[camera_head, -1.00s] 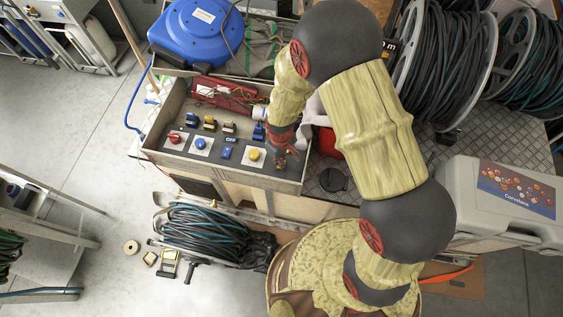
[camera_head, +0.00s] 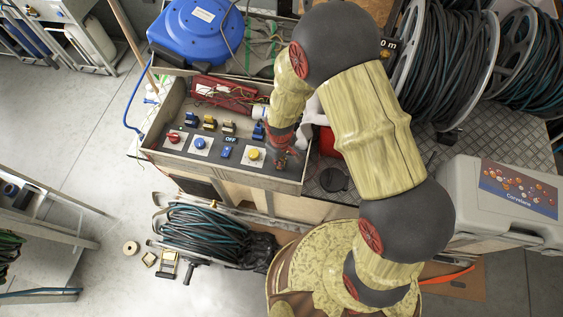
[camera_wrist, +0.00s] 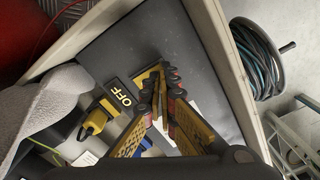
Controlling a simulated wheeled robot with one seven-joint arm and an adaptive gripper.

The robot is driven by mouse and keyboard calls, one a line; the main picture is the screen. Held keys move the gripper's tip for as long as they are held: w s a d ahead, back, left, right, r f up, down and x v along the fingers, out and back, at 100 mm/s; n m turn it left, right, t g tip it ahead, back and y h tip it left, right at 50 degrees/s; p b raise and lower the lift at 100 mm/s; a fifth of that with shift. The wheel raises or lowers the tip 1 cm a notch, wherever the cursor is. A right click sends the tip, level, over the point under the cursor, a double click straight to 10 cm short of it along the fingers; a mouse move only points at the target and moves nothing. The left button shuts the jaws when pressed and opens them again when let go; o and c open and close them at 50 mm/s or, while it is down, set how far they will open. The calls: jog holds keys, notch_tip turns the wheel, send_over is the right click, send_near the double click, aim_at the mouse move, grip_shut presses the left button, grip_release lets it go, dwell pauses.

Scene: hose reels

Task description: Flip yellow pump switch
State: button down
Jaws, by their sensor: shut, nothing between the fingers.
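The control panel (camera_head: 200,158) sits in a shallow tray and carries several coloured knobs and switches. In the wrist view, a yellow switch (camera_wrist: 97,120) lies left of my fingers, beside a black plate with yellow "OFF" lettering (camera_wrist: 122,97). In the head view, a round yellow knob (camera_head: 254,154) on a pale plate is near the panel's right end. My gripper (camera_head: 282,160) is low over that end, right of the knob. Its fingers (camera_wrist: 165,80) are together and empty, apart from the yellow switch. They hide part of the panel; I cannot tell whether the tips touch it.
A red toolbox-like object (camera_head: 222,95) and a blue reel (camera_head: 196,32) are behind the panel. The tray's raised rim (camera_wrist: 225,60) runs close along the right of my fingers in the wrist view. A coiled hose (camera_head: 205,235) stands in front. Grey cloth (camera_wrist: 45,100) lies at left.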

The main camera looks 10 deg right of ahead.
jog(key=shift+f, duration=0.45)
jog(key=shift+r+p, duration=2.3)
jog(key=shift+r, duration=1.3)
